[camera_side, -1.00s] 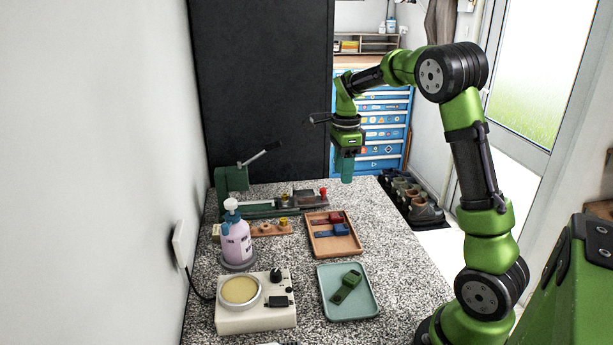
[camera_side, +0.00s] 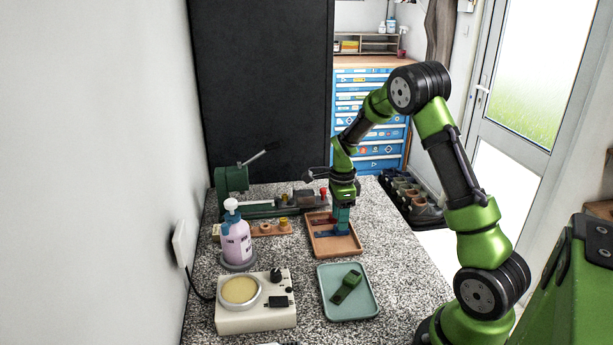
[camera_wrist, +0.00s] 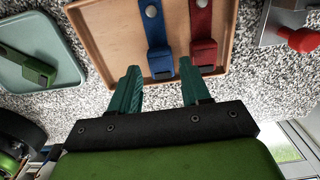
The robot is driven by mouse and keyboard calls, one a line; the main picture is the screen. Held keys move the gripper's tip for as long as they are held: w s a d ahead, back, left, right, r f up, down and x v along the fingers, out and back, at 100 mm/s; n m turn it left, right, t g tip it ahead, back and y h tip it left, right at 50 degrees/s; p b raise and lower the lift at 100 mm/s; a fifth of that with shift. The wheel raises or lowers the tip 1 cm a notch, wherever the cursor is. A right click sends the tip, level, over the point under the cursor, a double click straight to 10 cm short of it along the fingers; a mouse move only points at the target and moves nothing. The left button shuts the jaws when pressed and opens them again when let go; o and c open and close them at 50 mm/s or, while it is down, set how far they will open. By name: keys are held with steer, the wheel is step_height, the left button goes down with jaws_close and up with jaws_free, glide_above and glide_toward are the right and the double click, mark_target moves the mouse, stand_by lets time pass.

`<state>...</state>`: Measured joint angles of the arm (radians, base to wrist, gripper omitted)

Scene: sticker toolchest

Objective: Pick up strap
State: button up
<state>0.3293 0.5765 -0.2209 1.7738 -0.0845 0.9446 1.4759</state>
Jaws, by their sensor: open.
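A blue strap (camera_wrist: 155,34) and a red strap (camera_wrist: 202,22) lie side by side in a shallow wooden tray (camera_wrist: 108,35), also visible in the side view (camera_side: 341,254). A green strap (camera_side: 347,287) lies alone in a teal tray (camera_side: 363,312); it also shows at the left of the wrist view (camera_wrist: 30,66). My gripper (camera_side: 342,228) is open and low over the wooden tray. In the wrist view its teal fingertips (camera_wrist: 160,68) point at the blue strap's thick end, one on each side of it. I cannot tell whether they touch it. The gripper partly hides both straps in the side view.
A pump bottle (camera_side: 236,242) and a cream device with a round yellow pad (camera_side: 240,290) stand to the left. A green bench tool (camera_side: 232,180) and a wooden block with small parts (camera_side: 265,230) sit behind. The granite top is clear right of the trays.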

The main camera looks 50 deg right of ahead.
mark_target(332, 231)
steer(key=shift+f, duration=1.5)
steer(key=c, duration=0.8)
steer(key=shift+r, duration=0.1)
